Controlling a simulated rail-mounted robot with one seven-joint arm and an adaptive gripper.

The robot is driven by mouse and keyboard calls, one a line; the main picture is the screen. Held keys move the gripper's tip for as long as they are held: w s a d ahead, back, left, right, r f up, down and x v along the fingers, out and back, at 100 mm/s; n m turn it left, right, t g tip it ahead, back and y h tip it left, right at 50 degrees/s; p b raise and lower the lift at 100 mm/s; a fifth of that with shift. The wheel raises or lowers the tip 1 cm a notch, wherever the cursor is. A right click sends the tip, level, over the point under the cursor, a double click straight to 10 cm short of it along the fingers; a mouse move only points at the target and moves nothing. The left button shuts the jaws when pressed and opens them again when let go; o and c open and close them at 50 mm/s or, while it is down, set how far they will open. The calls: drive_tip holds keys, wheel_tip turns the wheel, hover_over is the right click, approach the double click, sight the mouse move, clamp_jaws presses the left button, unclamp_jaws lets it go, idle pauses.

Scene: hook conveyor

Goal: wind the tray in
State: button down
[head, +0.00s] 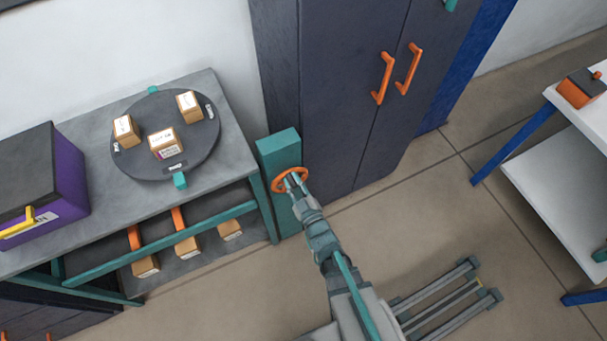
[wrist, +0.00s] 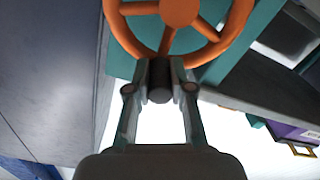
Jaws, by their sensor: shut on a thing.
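An orange handwheel (head: 275,183) is mounted on a teal post (head: 279,150) at the right end of the grey bench; it fills the top of the wrist view (wrist: 180,10). My gripper (head: 294,180) is at the wheel. In the wrist view its fingers (wrist: 160,88) are shut on a dark cylindrical handle (wrist: 160,80) at the wheel's rim. A dark tray (head: 207,248) lies low under the bench's front, with several small cardboard boxes (head: 187,246) along it. Part of the tray is hidden behind the teal bench rail.
The bench (head: 222,115) holds a round dark turntable (head: 135,160) with three boxes and a purple bin (head: 68,170). A dark cabinet (head: 330,80) with orange handles stands right behind the post. A white table (head: 560,190) is at far right.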

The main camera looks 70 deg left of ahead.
idle(0.5)
drive_tip(key=c, duration=1)
unclamp_jaws()
drive_tip(key=shift+d, duration=0.15)
drive_tip(key=d, duration=0.7)
drive_tip(key=shift+w+d, duration=0.1)
drive_tip(key=shift+w, duration=0.05)
